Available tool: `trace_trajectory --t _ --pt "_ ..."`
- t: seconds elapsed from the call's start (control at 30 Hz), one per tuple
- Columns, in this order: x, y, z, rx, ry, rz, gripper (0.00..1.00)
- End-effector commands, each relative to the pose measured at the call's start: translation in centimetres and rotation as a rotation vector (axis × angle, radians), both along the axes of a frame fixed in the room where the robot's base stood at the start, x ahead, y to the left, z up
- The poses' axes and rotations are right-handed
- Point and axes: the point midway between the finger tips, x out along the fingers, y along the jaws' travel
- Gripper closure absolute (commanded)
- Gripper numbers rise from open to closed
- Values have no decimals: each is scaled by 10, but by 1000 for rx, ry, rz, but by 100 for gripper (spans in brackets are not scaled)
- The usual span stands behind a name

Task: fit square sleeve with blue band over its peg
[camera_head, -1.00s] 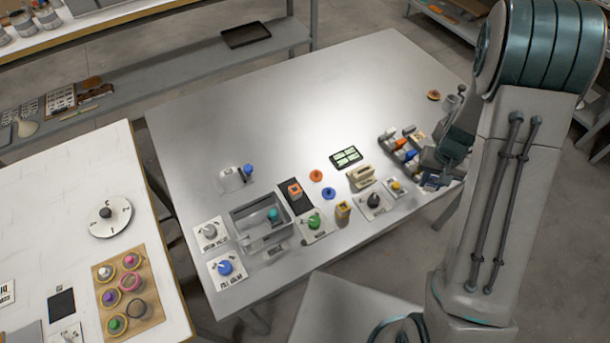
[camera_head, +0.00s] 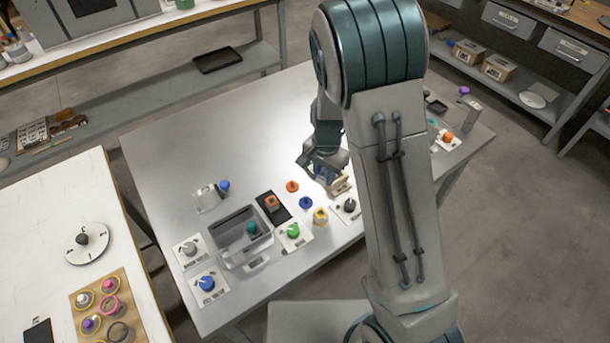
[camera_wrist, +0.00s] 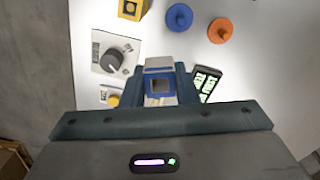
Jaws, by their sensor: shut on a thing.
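My gripper (camera_wrist: 158,90) is shut on the square sleeve with the blue band (camera_wrist: 160,70), which has a pale body and a square opening facing the wrist camera. In the head view my gripper (camera_head: 322,178) is above the right-middle of the grey table, and the sleeve is too small and covered to make out clearly. I cannot tell which thing is the sleeve's peg; my arm hides part of the table.
An orange disc (camera_head: 292,186) and a blue disc (camera_head: 306,203) lie left of my gripper. A dark knob on a white plate (camera_wrist: 112,60) and a black panel with green labels (camera_wrist: 207,84) are close by. A grey bin (camera_head: 228,238) stands farther left. The table's back left is clear.

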Motion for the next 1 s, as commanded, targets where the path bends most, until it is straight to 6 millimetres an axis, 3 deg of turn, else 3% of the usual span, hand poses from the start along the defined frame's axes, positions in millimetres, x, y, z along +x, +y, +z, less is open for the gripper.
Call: trace_trajectory --t 0.1,0.33,1.0 --pt "-3 21 4 0 -2 -132 94" --pt "-8 43 9 -3 -1 -312 94" --pt "-10 49 5 -4 -1 -354 94"
